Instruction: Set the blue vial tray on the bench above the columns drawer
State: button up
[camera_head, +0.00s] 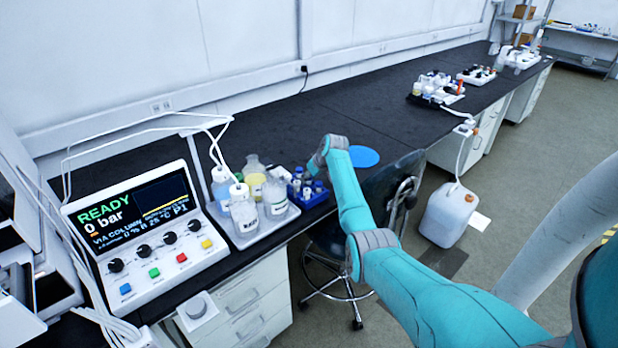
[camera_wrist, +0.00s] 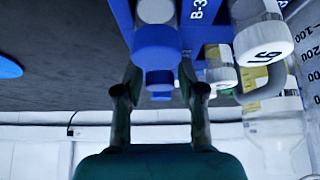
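The blue vial tray (camera_head: 318,198) holds several vials and stands at the right end of the bottle group, by the bench's front edge. In the wrist view the tray (camera_wrist: 121,14) fills the top, with a blue-capped vial (camera_wrist: 157,45) and a "B-3" label. My gripper (camera_wrist: 160,72) is at the tray, its two fingers apart with blue-capped vials seen between them. No firm contact with the tray is visible. In the head view my arm hides the fingers. The dark bench (camera_head: 300,130) runs to the back right. Drawers (camera_head: 245,300) are below; their labels are unreadable.
A grey tray (camera_head: 262,228) with several bottles touches or nearly touches the blue tray's left side. A flat blue disc (camera_head: 364,156) lies on the bench to the right. A dark chair (camera_head: 395,190) stands at the front. The bench behind the disc is clear.

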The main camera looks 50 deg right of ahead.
dwell(0.3)
jog(key=v, duration=1.2)
dwell(0.4)
